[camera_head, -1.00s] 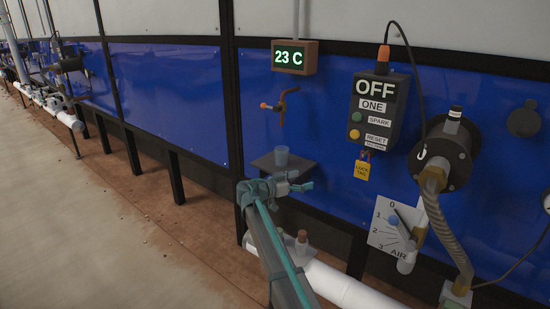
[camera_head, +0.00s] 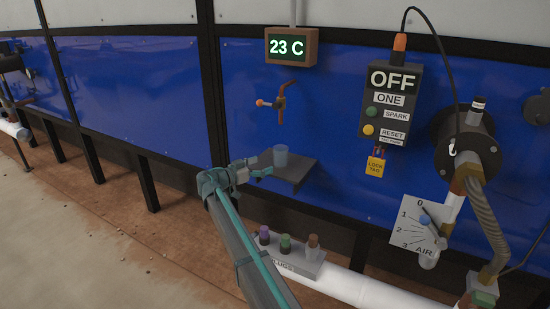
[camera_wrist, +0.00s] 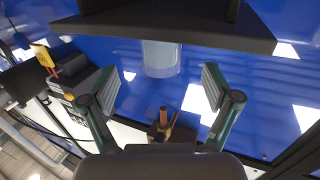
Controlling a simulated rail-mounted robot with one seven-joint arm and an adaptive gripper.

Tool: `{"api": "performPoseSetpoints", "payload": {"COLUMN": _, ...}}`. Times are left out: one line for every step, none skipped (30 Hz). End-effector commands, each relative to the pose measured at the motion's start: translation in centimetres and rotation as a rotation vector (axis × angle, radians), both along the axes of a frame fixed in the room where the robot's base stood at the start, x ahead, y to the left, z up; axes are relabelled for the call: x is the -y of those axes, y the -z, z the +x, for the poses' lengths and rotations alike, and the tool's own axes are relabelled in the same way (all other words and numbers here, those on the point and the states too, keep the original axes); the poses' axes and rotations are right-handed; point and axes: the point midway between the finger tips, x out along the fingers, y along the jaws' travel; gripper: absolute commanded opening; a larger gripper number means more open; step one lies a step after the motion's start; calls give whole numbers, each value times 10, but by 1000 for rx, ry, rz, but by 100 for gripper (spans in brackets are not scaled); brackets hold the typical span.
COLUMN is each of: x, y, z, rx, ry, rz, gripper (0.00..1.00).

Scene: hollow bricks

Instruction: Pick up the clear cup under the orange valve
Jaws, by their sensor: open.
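The clear cup (camera_head: 281,155), bluish and see-through, stands upright on a small dark shelf (camera_head: 298,174) on the blue wall. The orange valve (camera_head: 279,103) is on the wall above it. My gripper (camera_head: 264,164) is open and empty, just left of the cup at about shelf height. The wrist view is upside down. There the cup (camera_wrist: 161,58) hangs from the shelf (camera_wrist: 165,35) at the top, centred ahead of and between the spread fingers of my gripper (camera_wrist: 160,86). I see no contact. The valve (camera_wrist: 163,126) shows below the cup.
A 23 C display (camera_head: 291,47) is above the valve. A control box (camera_head: 386,104) with a lock tag, an air dial (camera_head: 421,224) and a hose (camera_head: 492,220) are to the right. A plug holder (camera_head: 285,258) and a white pipe (camera_head: 370,289) lie below the shelf.

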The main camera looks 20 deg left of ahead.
Motion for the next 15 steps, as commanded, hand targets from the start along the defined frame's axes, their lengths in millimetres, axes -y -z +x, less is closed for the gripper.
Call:
{"api": "performPoseSetpoints", "payload": {"x": 4, "y": 0, "z": 7, "rx": 0, "ry": 3, "rz": 0, "gripper": 88}}
{"api": "performPoseSetpoints", "payload": {"x": 6, "y": 0, "z": 11, "rx": 0, "ry": 3, "rz": 0, "gripper": 88}}
{"api": "performPoseSetpoints", "payload": {"x": 9, "y": 0, "z": 17, "rx": 0, "ry": 3, "rz": 0, "gripper": 88}}
{"api": "performPoseSetpoints", "payload": {"x": 10, "y": 0, "z": 20, "rx": 0, "ry": 3, "rz": 0, "gripper": 88}}
{"api": "performPoseSetpoints", "payload": {"x": 12, "y": 0, "z": 24, "rx": 0, "ry": 2, "rz": 0, "gripper": 88}}
{"api": "performPoseSetpoints", "payload": {"x": 15, "y": 1, "z": 29, "rx": 0, "ry": 2, "rz": 0, "gripper": 88}}
{"api": "performPoseSetpoints", "payload": {"x": 16, "y": 1, "z": 32, "rx": 0, "ry": 2, "rz": 0, "gripper": 88}}
{"api": "performPoseSetpoints", "payload": {"x": 18, "y": 1, "z": 35, "rx": 0, "ry": 2, "rz": 0, "gripper": 88}}
{"api": "performPoseSetpoints", "payload": {"x": 19, "y": 1, "z": 37, "rx": 0, "ry": 2, "rz": 0, "gripper": 88}}
{"api": "performPoseSetpoints", "payload": {"x": 20, "y": 2, "z": 38, "rx": 0, "ry": 2, "rz": 0, "gripper": 88}}
{"api": "performPoseSetpoints", "payload": {"x": 20, "y": 2, "z": 39, "rx": 0, "ry": 2, "rz": 0, "gripper": 88}}
{"api": "performPoseSetpoints", "payload": {"x": 21, "y": 2, "z": 41, "rx": 0, "ry": 1, "rz": 0, "gripper": 88}}
{"api": "performPoseSetpoints", "payload": {"x": 22, "y": 2, "z": 42, "rx": 0, "ry": 1, "rz": 0, "gripper": 88}}
{"api": "performPoseSetpoints", "payload": {"x": 22, "y": 2, "z": 44, "rx": 0, "ry": 1, "rz": 0, "gripper": 88}}
{"api": "performPoseSetpoints", "payload": {"x": 23, "y": 2, "z": 48, "rx": 0, "ry": 1, "rz": 0, "gripper": 88}}
